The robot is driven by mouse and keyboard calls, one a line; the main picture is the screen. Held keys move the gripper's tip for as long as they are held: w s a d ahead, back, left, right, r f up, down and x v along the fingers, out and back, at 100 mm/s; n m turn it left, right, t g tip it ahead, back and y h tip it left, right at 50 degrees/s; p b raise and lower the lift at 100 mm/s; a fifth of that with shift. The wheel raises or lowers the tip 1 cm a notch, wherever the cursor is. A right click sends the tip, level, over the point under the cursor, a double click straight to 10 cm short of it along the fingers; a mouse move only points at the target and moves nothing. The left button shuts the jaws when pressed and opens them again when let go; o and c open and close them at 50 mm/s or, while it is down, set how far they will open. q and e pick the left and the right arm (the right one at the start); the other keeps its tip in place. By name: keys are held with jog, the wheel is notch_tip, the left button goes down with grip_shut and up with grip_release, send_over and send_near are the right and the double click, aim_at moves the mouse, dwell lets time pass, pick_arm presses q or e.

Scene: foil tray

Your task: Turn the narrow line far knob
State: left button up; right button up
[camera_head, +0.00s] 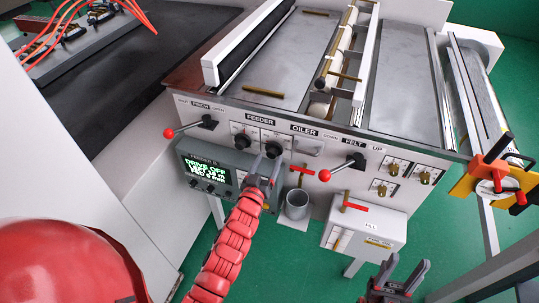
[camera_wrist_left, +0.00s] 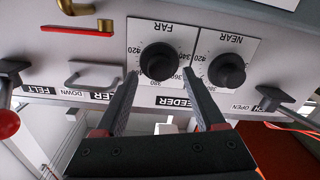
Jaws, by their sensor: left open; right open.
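The far knob (camera_wrist_left: 158,60) is a round black knob on a white scale plate marked FAR, upside down in the left wrist view. In the head view it is the right one (camera_head: 273,149) of two black knobs below the FEEDER label. My left gripper (camera_head: 267,168) is open in front of it. In the left wrist view its two fingertips stand to either side of the knob's lower part; I cannot tell whether they touch it. The near knob (camera_wrist_left: 227,70) sits beside it. My right gripper (camera_head: 398,278) is open and empty, low at the right, away from the panel.
Red-ball levers (camera_head: 325,175) and (camera_head: 169,132) stick out from the panel. A red-handled valve (camera_head: 302,169) and a grey cup (camera_head: 297,204) are close to the right of my left gripper. A display box (camera_head: 206,169) is to its left.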

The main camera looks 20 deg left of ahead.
pick_arm(q)
jog(key=shift+w, duration=0.95)
grip_shut()
